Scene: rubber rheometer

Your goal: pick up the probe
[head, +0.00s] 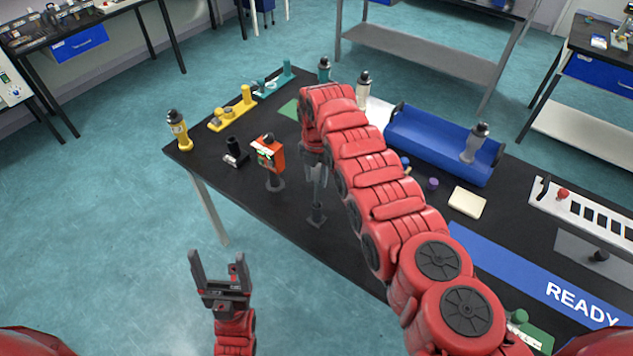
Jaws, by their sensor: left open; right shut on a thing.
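My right gripper (316,172) points down over the black table near its front left edge, with its red arm coming in from the lower right. It is shut on a slim grey upright piece, which I take to be the probe (317,197); the arm and fingers hide much of it. A dark foot shows at its lower end, and I cannot tell if it touches the table. My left gripper (218,273) is open and empty, its fingers pointing up over the floor in front of the table.
An orange device (268,155) on a stand and a black piece (236,152) stand left of my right gripper. A blue tray (441,147) holds a grey-topped bottle (475,143). A cream block (467,202) lies right of my arm.

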